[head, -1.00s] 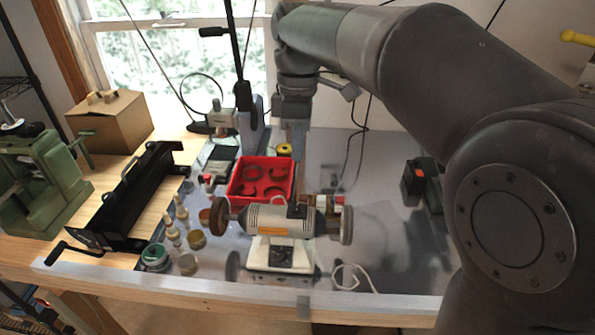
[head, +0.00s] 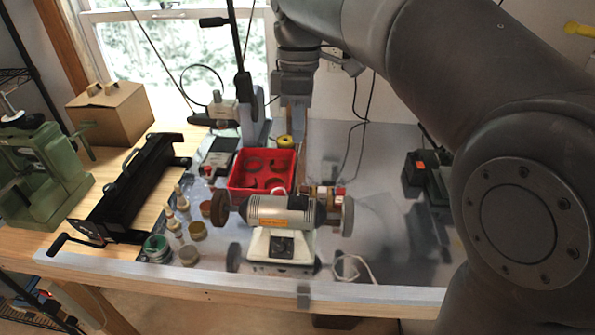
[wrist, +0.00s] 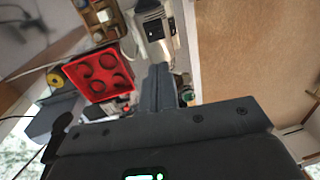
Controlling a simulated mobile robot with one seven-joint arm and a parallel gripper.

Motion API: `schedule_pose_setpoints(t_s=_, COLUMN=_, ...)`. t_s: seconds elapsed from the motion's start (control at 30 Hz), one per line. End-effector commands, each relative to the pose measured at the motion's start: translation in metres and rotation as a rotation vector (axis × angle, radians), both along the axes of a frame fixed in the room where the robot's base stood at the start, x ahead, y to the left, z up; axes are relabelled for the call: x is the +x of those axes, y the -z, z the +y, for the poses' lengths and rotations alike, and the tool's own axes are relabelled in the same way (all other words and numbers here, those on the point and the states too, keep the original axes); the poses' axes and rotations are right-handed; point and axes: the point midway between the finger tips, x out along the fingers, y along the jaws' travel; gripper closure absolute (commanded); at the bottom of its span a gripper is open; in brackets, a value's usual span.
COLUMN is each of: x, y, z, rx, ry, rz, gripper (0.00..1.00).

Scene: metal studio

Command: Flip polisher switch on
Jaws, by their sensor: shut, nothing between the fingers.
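The polisher (head: 280,212) stands on the metal bench top, a grey motor with a dark wheel at each end on a white base. Its black switch panel (head: 282,244) is on the front of the base; the switch position is too small to tell. In the wrist view the polisher (wrist: 155,30) shows just beyond my fingertips, its lower part partly hidden by them. My gripper (wrist: 160,68) is shut and empty. In the head view my gripper's body (head: 293,88) hangs behind the polisher, above the bench; its fingertips are hard to make out.
A red tray (head: 235,182) lies behind the polisher, with several small jars and bottles (head: 197,230) to its left. A black sheet tool (head: 125,190) and a cardboard box (head: 110,112) stand further left. A white cord (head: 352,268) lies at the polisher's right.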

Motion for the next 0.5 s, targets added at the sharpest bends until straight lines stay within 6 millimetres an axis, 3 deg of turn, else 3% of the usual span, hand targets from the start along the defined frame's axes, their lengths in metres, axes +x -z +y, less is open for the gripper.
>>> schedule_pose_setpoints(t_s=0.17, x=-0.002, y=0.015, z=0.000, rx=-0.001, ry=-0.001, rz=0.003, gripper=1.00)
schedule_pose_setpoints(t_s=0.5, x=-0.011, y=0.085, z=0.000, rx=-0.002, ry=-0.002, rz=0.003, gripper=1.00)
